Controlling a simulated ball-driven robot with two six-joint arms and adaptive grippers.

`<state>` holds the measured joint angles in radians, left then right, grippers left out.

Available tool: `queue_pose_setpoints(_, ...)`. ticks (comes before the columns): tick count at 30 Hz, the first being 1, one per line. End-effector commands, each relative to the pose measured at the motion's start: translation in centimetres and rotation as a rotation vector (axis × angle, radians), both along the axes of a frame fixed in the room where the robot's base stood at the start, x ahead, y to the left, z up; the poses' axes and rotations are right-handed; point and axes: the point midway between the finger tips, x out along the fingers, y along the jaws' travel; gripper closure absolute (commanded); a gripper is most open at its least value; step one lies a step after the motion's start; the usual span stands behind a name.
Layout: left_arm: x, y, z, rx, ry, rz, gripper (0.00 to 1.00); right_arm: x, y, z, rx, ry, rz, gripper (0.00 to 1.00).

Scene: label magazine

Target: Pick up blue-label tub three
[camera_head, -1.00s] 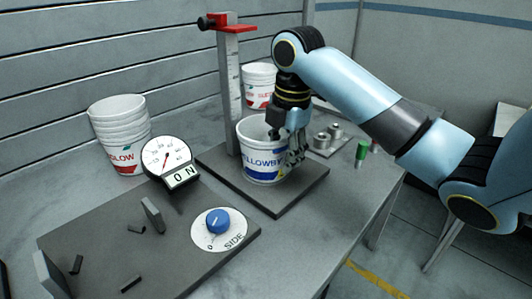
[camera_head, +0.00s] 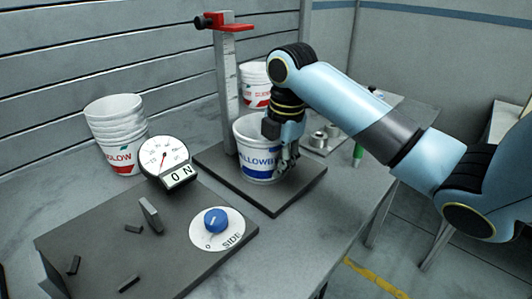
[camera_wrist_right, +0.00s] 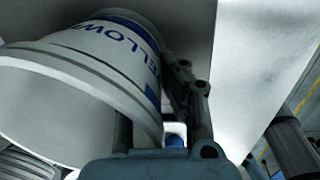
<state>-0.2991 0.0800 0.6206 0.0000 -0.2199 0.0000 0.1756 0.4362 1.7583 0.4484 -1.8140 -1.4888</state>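A white tub with a blue label (camera_head: 258,165) stands upright on the dark plate (camera_head: 290,196) of the stand with the tall upright post. The label reads in part "ELLOW"; I see no number on it. My right gripper (camera_head: 285,160) points down at the tub's right rim. In the right wrist view the tub (camera_wrist_right: 120,45) fills the upper left. One finger (camera_wrist_right: 188,100) lies along the outside of its wall, and the other seems to be inside the rim, partly hidden. I cannot tell whether they press on the wall. My left gripper is out of view.
A stack of red-label tubs (camera_head: 118,135) stands at left, and more red-label tubs (camera_head: 254,82) are behind the post (camera_head: 229,90). A dial gauge (camera_head: 163,158) and a blue knob (camera_head: 215,220) sit in front. Metal weights (camera_head: 322,138) and a green item (camera_head: 358,154) are at right.

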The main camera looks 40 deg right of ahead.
Motion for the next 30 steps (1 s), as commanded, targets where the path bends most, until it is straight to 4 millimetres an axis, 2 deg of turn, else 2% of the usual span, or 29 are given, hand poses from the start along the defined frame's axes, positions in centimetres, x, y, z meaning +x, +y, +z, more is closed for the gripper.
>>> queue_pose_setpoints(8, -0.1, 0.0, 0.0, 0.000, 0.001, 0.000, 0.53, 0.1, 0.0, 0.8, 0.000, -0.001, 0.000, 1.00)
queue_pose_setpoints(11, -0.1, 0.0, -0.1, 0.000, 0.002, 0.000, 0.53, 0.1, 0.0, 1.9, -0.001, -0.004, 0.000, 1.00)
queue_pose_setpoints(15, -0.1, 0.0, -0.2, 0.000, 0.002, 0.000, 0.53, 0.2, -0.1, 4.3, -0.003, -0.005, 0.000, 1.00)
queue_pose_setpoints(24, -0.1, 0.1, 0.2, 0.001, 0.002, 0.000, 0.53, -5.2, -4.5, 8.0, -0.013, 0.002, 0.002, 1.00)
queue_pose_setpoints(30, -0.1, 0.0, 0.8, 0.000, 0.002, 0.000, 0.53, -7.5, -6.1, 9.8, -0.008, 0.005, 0.002, 1.00)
